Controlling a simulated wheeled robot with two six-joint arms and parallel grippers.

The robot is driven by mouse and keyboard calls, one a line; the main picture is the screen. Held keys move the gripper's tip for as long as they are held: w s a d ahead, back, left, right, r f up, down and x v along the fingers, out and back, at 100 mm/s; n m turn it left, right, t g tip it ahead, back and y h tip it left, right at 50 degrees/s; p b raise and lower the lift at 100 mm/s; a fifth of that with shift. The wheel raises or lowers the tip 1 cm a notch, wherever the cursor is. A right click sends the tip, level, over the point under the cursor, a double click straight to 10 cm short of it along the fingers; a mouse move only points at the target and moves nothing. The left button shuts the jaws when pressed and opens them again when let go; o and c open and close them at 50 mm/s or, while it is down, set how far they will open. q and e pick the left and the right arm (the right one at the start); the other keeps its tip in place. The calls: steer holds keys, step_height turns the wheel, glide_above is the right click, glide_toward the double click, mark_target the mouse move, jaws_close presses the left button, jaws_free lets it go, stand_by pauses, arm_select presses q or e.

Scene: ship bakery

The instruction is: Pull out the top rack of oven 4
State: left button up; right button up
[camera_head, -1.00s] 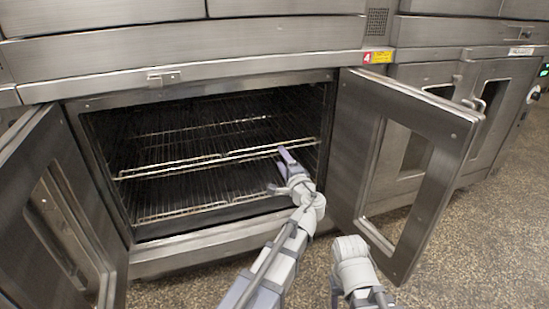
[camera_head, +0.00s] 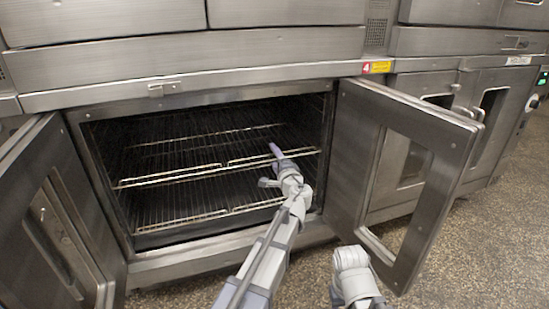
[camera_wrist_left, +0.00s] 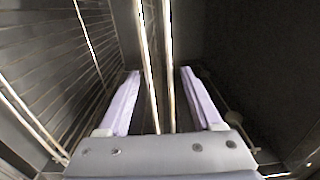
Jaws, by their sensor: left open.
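Oven 4 stands open, marked by a red and yellow label (camera_head: 366,68). Its top rack (camera_head: 170,177) is a wire grid inside the cavity, with a double front rail. My left gripper (camera_head: 268,165) is open at the right part of that front rail, one finger above and one below. In the left wrist view, two parallel rods of the rack (camera_wrist_left: 168,40) run between the spread fingers of my left gripper (camera_wrist_left: 158,75). I cannot tell whether they touch. My right gripper is out of view; only part of the right arm shows.
A lower rack (camera_head: 180,217) lies beneath the top one. The left door (camera_head: 35,200) and right door (camera_head: 405,180) are swung open on either side of the cavity. Another oven (camera_head: 480,110) stands to the right. The speckled floor (camera_head: 470,250) is clear at the right.

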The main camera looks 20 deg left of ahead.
arm_select(q)
jaws_close()
stand_by(0.4)
stand_by(0.9)
